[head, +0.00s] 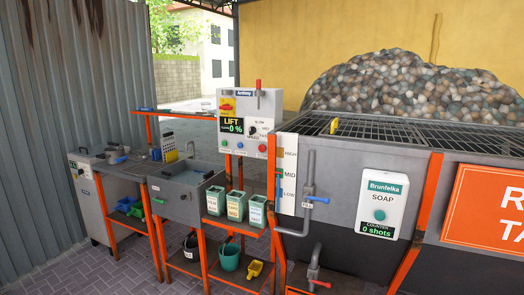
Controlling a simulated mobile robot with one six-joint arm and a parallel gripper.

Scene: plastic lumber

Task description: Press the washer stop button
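A light grey control panel (244,122) stands upright on an orange frame near the middle of the head view. It has a display reading "LIFT 0%" (231,125), a dark knob (253,132) and a lever with a red top at its upper right. A row of small round buttons runs along its lower edge, with a red button (262,148) at the right end and a blue button (240,145) left of it. No label that reads "washer stop" is legible, so I cannot tell which button it names. My gripper is not in view.
A large grey tank with a grated top (400,133) and a soap dispenser (383,204) with a green button stands at right. A sink bench (182,190) and labelled bins (237,206) stand at left. Brick paving (85,275) is clear at lower left.

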